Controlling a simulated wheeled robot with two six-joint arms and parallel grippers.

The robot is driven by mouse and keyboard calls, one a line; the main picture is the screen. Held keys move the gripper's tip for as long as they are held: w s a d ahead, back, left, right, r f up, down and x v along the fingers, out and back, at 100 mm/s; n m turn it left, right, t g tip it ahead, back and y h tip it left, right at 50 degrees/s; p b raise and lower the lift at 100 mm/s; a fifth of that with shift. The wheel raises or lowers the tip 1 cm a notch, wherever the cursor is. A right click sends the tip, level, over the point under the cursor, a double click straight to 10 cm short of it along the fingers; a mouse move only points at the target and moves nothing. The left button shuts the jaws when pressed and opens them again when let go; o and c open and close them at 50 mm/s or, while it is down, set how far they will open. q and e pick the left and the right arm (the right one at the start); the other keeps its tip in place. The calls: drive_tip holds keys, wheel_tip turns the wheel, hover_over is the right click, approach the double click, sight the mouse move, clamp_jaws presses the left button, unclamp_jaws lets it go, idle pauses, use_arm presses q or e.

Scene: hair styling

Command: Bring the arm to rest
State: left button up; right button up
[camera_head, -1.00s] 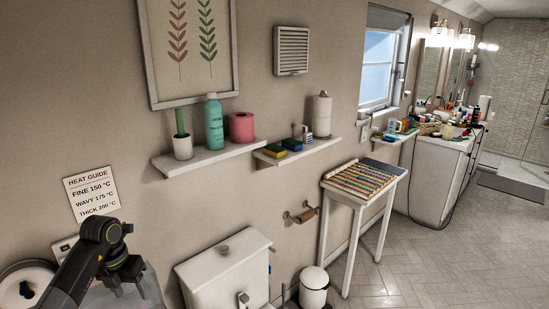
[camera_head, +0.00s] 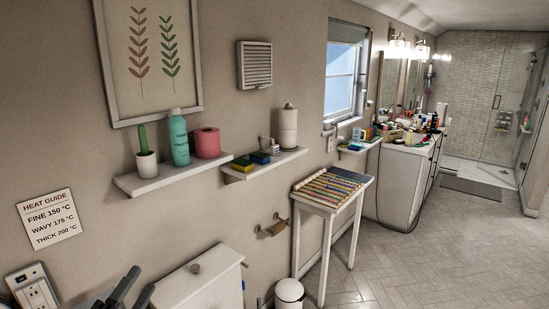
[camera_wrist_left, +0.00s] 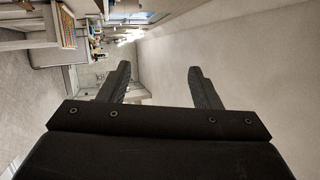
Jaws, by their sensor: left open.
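My left gripper (camera_head: 141,278) shows at the bottom left of the head view, with its two dark fingers apart. The rest of that arm is below the picture edge. In the left wrist view the same gripper (camera_wrist_left: 159,69) is open, with nothing between its fingers. The wrist view looks along the wall with the room turned sideways. My right gripper is in neither view.
A toilet tank (camera_head: 199,275) stands just right of the left gripper. A wall outlet (camera_head: 34,290) is to its left, below a heat guide sign (camera_head: 49,219). Shelves with bottles (camera_head: 150,184) are above. A small white table (camera_head: 332,191) and open floor (camera_head: 410,260) lie to the right.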

use_arm(q)
drive_tip(key=s+a+f+n+g+y, duration=0.7)
drive_tip(key=s+a+f+n+y, duration=0.55)
drive_tip(key=n, duration=0.65)
drive_tip(key=s+d+f+n+g+h, duration=0.2)
drive_tip(key=s+d+f+g, duration=0.3)
drive_tip(key=s, duration=0.4)
drive_tip(key=s+d+f+n+g+h, duration=0.15)
drive_tip(key=s+d+f+g, duration=0.3)
drive_tip(key=s, duration=0.45)
wheel_tip(320, 180, down, 29)
drive_tip(key=a+g+b, duration=0.1)
drive_tip(key=g+b, duration=0.1)
drive_tip(key=b, duration=0.4)
drive_tip(key=s+f+b, duration=0.2)
drive_tip(key=s+f, duration=0.5)
drive_tip(key=f, duration=0.4)
drive_tip(key=s+d+f+g+h+b, duration=0.1)
drive_tip(key=s+f+b, duration=0.1)
drive_tip(key=s+f, duration=0.5)
wheel_tip(320, 180, down, 4)
drive_tip(key=shift+s+d+b, duration=0.15)
drive_tip(key=shift+s+b, duration=0.1)
drive_tip(key=shift+b, duration=0.05)
